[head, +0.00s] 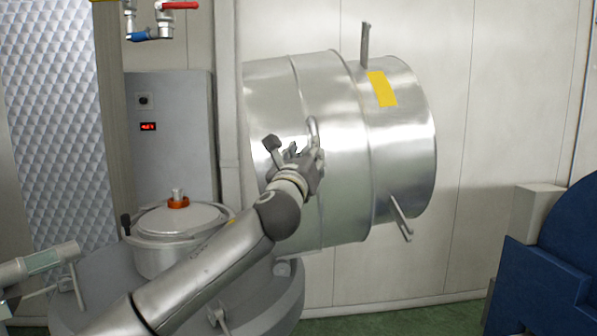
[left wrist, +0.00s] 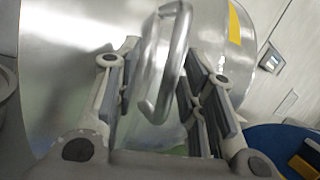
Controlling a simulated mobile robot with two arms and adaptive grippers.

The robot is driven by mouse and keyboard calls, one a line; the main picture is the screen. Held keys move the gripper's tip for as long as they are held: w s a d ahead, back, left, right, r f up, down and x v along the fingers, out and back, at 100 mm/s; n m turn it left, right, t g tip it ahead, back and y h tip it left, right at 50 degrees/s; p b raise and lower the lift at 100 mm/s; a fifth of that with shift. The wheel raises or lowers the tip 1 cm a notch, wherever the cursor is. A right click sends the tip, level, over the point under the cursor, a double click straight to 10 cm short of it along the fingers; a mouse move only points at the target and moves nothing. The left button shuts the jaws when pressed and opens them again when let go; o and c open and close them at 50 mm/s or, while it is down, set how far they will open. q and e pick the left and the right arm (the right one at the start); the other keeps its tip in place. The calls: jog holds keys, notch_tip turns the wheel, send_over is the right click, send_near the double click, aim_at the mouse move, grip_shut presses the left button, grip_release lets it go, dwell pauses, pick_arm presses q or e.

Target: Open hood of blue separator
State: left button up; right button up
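A large shiny steel hood (head: 340,90), a drum with a yellow label, is tipped onto its side above a round grey machine base (head: 285,300). A bar handle (head: 312,132) stands out from its side. My left gripper (head: 305,165) is at this handle. In the left wrist view the handle (left wrist: 165,65) lies between the two open fingers (left wrist: 162,88), with a gap on each side; I cannot see any pad touching it. Part of the base is hidden behind my left arm. My right gripper is not in view.
A steel vessel with an orange-collared knob (head: 180,222) stands on the base, left of my arm. A grey control cabinet (head: 170,110) and pipes with red and blue valve handles (head: 178,6) are behind. A blue machine (head: 545,285) stands at the right. Green floor shows between.

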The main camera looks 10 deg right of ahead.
pick_arm(q)
jog(key=v, duration=0.8)
jog(key=shift+s, duration=0.2)
jog(key=shift+f, duration=0.15)
